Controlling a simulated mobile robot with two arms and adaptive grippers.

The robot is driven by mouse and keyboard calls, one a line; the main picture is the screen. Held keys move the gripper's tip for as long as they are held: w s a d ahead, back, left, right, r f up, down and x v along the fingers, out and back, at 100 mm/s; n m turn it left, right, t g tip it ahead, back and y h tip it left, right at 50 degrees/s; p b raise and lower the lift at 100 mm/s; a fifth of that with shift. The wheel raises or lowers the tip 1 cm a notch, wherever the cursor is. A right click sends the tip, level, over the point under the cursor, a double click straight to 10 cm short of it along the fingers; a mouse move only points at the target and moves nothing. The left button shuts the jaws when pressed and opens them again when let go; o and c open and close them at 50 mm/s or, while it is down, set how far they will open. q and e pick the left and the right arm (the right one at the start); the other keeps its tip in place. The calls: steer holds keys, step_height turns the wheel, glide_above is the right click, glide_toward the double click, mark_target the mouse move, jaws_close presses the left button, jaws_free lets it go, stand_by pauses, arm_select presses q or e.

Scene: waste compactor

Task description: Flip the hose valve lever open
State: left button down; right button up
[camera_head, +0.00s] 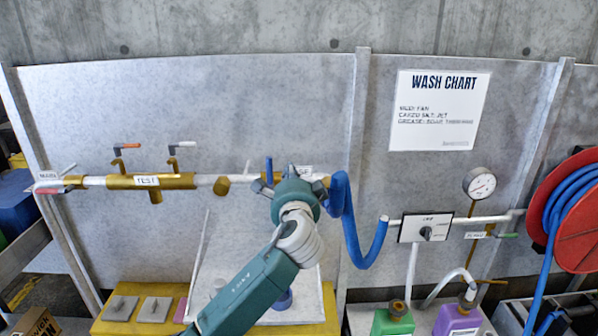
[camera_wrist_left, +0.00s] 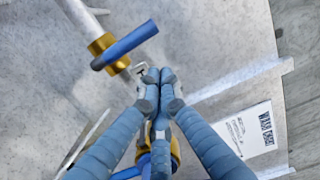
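The hose valve has a blue lever (camera_head: 269,171) that stands upright across the pipe, just left of my left gripper in the head view. In the left wrist view the blue lever (camera_wrist_left: 132,41) crosses a brass valve body (camera_wrist_left: 101,46), roughly square to the pipe. My left gripper (camera_wrist_left: 158,75) has its fingers together, with nothing seen between them. Its fingertips look apart from the lever, beside it over the pipe. In the head view my left gripper (camera_head: 290,185) hides much of the valve and part of its label (camera_head: 305,171). My right gripper is not in view.
A brass TEST manifold (camera_head: 150,181) with small levers is left on the same pipe. A blue hose (camera_head: 350,230) hangs right of the gripper. A selector box (camera_head: 425,228), gauge (camera_head: 479,184) and red hose reel (camera_head: 575,215) are farther right. Jugs (camera_head: 393,319) stand below.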

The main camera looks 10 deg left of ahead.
arm_select(q)
steer(key=shift+s+a+p, duration=0.2)
steer(key=shift+a+p, duration=0.1)
steer(key=shift+a, duration=0.8)
